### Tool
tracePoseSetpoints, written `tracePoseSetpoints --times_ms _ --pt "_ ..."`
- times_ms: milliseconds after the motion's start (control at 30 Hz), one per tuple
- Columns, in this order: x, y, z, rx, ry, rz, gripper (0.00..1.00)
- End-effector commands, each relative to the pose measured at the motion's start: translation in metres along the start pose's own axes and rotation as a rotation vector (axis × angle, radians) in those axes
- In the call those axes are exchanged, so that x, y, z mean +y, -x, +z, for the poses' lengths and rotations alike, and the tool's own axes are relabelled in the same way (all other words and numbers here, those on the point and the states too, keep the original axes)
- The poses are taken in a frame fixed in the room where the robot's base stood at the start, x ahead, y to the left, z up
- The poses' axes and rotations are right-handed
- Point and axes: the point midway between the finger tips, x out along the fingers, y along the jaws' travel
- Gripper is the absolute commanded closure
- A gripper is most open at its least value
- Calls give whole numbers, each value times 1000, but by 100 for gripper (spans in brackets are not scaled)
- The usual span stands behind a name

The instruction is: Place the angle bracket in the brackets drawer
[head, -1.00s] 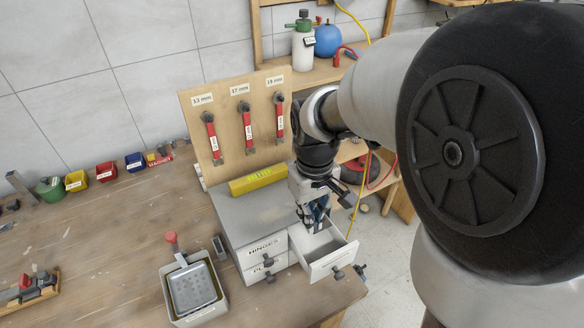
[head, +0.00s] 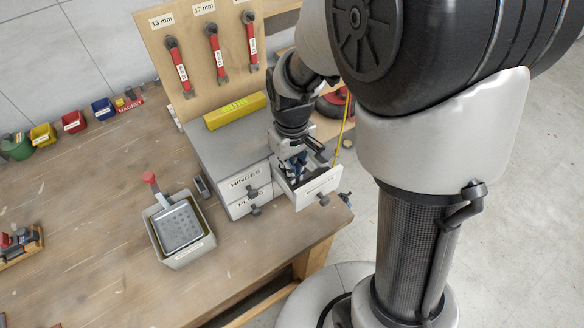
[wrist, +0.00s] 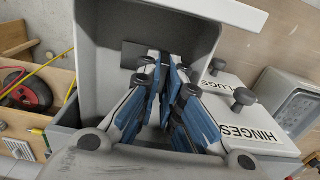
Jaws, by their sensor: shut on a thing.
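My gripper (head: 296,165) points down into an open white drawer (head: 318,188) at the right of the small grey cabinet. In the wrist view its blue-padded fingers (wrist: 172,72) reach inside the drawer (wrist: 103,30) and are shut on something. A dark grey flat piece (wrist: 135,55) shows beside the fingertips, and it appears to be the angle bracket. The rest of it is hidden by the fingers. I cannot tell whether it touches the drawer floor. The open drawer's front label is too small to read.
Drawers marked HINGES (head: 245,182) and PLUGS (head: 246,203) are shut beside the open one. A yellow block (head: 235,110) lies on the cabinet top. A wrench board (head: 200,50) stands behind. A grey container (head: 186,246) stands at the left. The front of the bench is clear.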

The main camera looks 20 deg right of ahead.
Motion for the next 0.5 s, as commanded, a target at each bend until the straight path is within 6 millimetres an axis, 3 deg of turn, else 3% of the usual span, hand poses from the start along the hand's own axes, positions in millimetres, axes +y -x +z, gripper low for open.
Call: tracePoseSetpoints --times_ms 67,100,233,500 --pt "0 -3 0 0 0 0 100" --pt "0 -4 0 0 0 0 93" --pt "0 -3 0 0 0 0 85" --pt "0 -2 0 0 0 0 85"
